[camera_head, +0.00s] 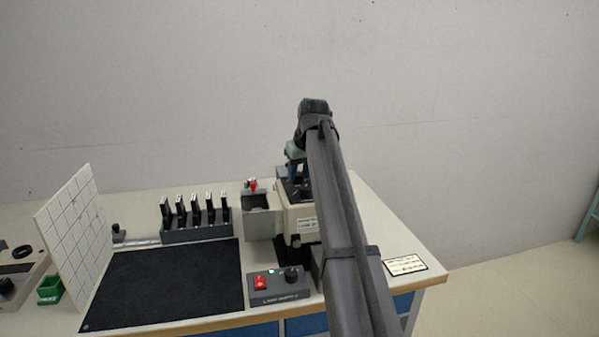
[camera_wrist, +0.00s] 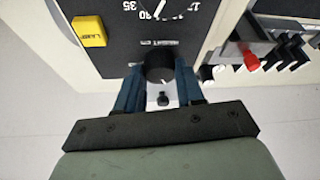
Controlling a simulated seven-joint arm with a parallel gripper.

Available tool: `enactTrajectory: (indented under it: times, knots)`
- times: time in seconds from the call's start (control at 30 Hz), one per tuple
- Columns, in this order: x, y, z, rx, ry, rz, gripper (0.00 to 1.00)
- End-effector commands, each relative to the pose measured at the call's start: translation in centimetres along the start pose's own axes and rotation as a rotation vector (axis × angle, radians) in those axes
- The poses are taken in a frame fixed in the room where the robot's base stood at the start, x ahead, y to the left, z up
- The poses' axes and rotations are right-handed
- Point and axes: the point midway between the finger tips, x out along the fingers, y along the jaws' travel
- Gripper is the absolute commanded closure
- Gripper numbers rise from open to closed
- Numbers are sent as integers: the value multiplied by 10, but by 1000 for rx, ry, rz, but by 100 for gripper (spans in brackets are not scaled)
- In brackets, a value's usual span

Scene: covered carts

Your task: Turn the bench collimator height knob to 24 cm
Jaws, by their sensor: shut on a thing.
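The bench collimator (camera_head: 297,222) is a beige unit with a dark top panel at the back right of the bench, partly hidden behind my arm. In the wrist view its dark panel (camera_wrist: 115,45) carries a "HEIGHT CM" label and, above it, a numbered scale with a white needle (camera_wrist: 159,7). Only part of the scale shows, including 35 and 30, so I cannot read the height surely. The black height knob (camera_wrist: 158,66) sits below the label. My gripper (camera_wrist: 160,74) has its blue fingers shut on either side of the knob. In the head view my gripper (camera_head: 292,171) is over the collimator's top.
A yellow lamp button (camera_wrist: 89,31) sits beside the dial. A red-tipped part (camera_head: 252,185) stands left of the collimator. A rack of dark slides (camera_head: 195,234), a black mat (camera_head: 165,285) and a control box with a red switch (camera_head: 278,290) occupy the bench. A card (camera_head: 405,265) lies at right.

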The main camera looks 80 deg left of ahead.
Motion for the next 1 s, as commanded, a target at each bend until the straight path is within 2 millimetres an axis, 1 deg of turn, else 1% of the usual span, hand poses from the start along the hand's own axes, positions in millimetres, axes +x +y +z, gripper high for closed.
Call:
enactTrajectory:
  times: [0.4,0.5,0.67,0.93,0.97,1.0]
  knots:
    - [0,-3,0,302,0,126,93]
    - [0,-3,-1,352,0,146,93]
    - [0,-4,-1,386,0,160,93]
    - [0,-3,-1,386,0,159,93]
    - [0,-4,-1,386,0,159,60]
    - [0,-4,-1,385,0,159,56]
